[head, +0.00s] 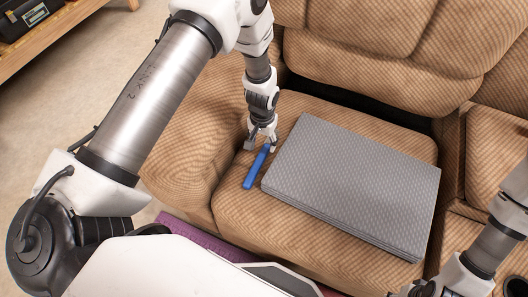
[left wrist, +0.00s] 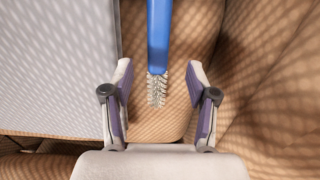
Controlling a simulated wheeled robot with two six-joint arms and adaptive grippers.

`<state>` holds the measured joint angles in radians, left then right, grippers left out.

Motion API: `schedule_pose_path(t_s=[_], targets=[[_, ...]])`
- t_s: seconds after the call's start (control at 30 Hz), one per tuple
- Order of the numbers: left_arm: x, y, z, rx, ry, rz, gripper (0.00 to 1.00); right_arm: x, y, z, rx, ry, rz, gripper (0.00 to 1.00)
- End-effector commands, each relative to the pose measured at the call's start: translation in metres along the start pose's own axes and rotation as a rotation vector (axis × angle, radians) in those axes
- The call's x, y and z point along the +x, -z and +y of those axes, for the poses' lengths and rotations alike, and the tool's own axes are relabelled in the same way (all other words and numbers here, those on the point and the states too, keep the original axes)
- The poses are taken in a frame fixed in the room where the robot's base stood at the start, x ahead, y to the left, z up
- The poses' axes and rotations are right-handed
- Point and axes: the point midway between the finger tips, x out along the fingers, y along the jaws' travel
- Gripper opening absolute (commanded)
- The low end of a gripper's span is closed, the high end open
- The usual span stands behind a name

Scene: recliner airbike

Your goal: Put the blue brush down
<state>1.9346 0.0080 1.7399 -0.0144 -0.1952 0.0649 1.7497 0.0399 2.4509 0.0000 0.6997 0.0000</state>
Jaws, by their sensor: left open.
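The blue brush (head: 256,170) lies on the tan recliner seat (head: 222,150), along the left side of a grey patterned slab. In the left wrist view its blue handle (left wrist: 159,35) runs up out of the top edge, and its grey bristle head (left wrist: 157,88) shows between my fingers. My left gripper (head: 261,147) is at the bristle end of the brush. In the left wrist view the left gripper (left wrist: 160,85) is open, with a gap on both sides of the bristles. My right arm shows at the lower right, but its fingers cannot be made out.
The large grey slab (head: 350,185) covers much of the seat, close beside the brush. The recliner's armrest (head: 185,160) is on the left and its backrest (head: 385,40) behind. A purple mat (head: 205,238) lies on the floor in front.

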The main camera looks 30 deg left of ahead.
Motion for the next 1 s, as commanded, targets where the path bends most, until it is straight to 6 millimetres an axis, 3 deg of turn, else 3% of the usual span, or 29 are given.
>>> schedule_pose_path(t_s=[0.23,0.47,0.5,0.67,1.0], targets=[[0.044,-0.004,0.002,0.001,0.0,-0.002,0.58,0.007,0.001,0.0,0.0,0.0,0.001,0.4],[0.048,-0.003,0.003,0.001,0.0,0.001,0.58,0.006,0.001,0.0,0.0,0.0,0.001,0.4],[0.048,-0.003,0.003,0.001,0.0,0.001,0.55,0.006,0.001,0.0,0.0,0.0,0.001,0.4],[0.048,-0.003,0.002,0.0,0.0,0.001,0.0,0.006,0.001,0.0,0.0,0.0,0.002,0.4],[0.045,-0.003,0.002,0.0,0.0,0.001,0.0,0.006,0.001,0.0,0.0,0.0,0.002,0.4]])
